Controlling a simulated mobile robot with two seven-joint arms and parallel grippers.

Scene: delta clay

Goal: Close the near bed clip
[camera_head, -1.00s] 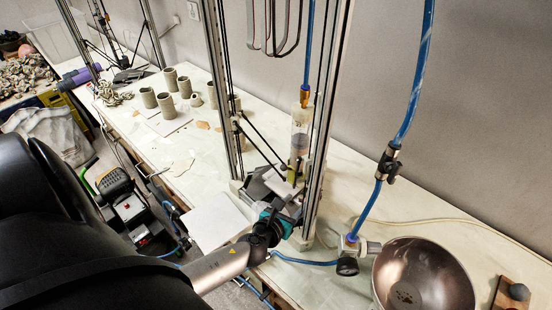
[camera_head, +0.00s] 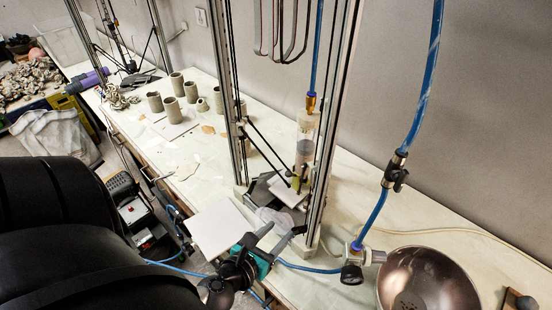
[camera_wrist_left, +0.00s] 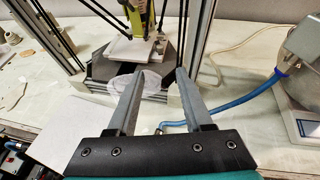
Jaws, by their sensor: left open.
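The printer's bed is a white square plate (camera_head: 289,193) on a dark base (camera_head: 258,192), between the upright rails. It also shows ahead in the left wrist view (camera_wrist_left: 123,50). I cannot make out the near bed clip clearly; it is too small at the plate's edge. My left gripper (camera_head: 283,230) is open and empty, its two grey fingers pointing at the printer from the near side. In the left wrist view the fingers (camera_wrist_left: 160,72) are apart, short of the plate. A clear round plastic piece (camera_wrist_left: 148,80) lies at the base's front, partly behind the fingers.
Metal rails (camera_head: 330,130) flank the bed, with a clear syringe tube (camera_head: 305,138) above it. A white tile (camera_head: 218,228) lies left of my gripper. A blue hose (camera_head: 312,269), a valve (camera_head: 353,262) and a steel bowl (camera_head: 425,280) are to the right.

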